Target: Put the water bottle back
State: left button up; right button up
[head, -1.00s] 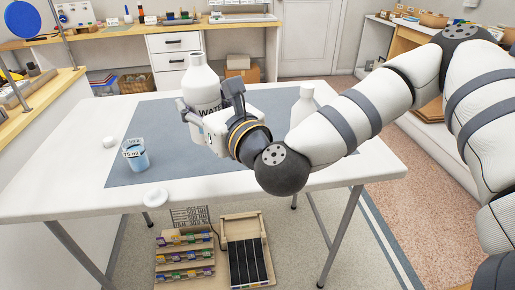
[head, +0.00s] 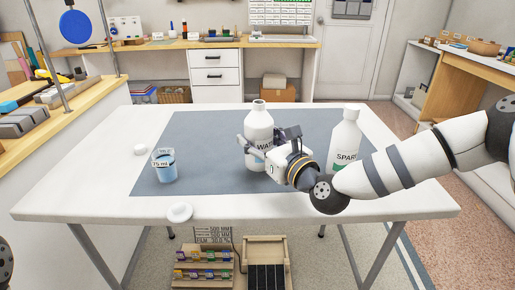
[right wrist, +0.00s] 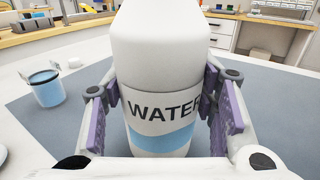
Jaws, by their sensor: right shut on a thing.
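The water bottle (head: 259,120) is white with a "WATER" label and a blue band, and its neck is uncapped. It is upright over the grey mat (head: 205,135) and seems to rest on it, though its base is partly hidden by my gripper. My right gripper (head: 265,148) is shut on its body from the right. In the right wrist view, the fingers flank the bottle (right wrist: 165,60) at label height. My left gripper is not in view.
A capped spare bottle (head: 345,140) stands right of the water bottle, near my right arm. A beaker (head: 164,167) with blue liquid stands at the mat's left edge. White round pieces lie at left (head: 140,149) and on the table's front edge (head: 180,212). The mat's left part is clear.

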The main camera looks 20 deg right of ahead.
notch_tip(320, 180, down, 2)
jog(key=shift+f, duration=0.2)
jog(key=shift+r, duration=0.1)
jog(key=shift+f, duration=0.2)
jog(key=o, duration=1.5)
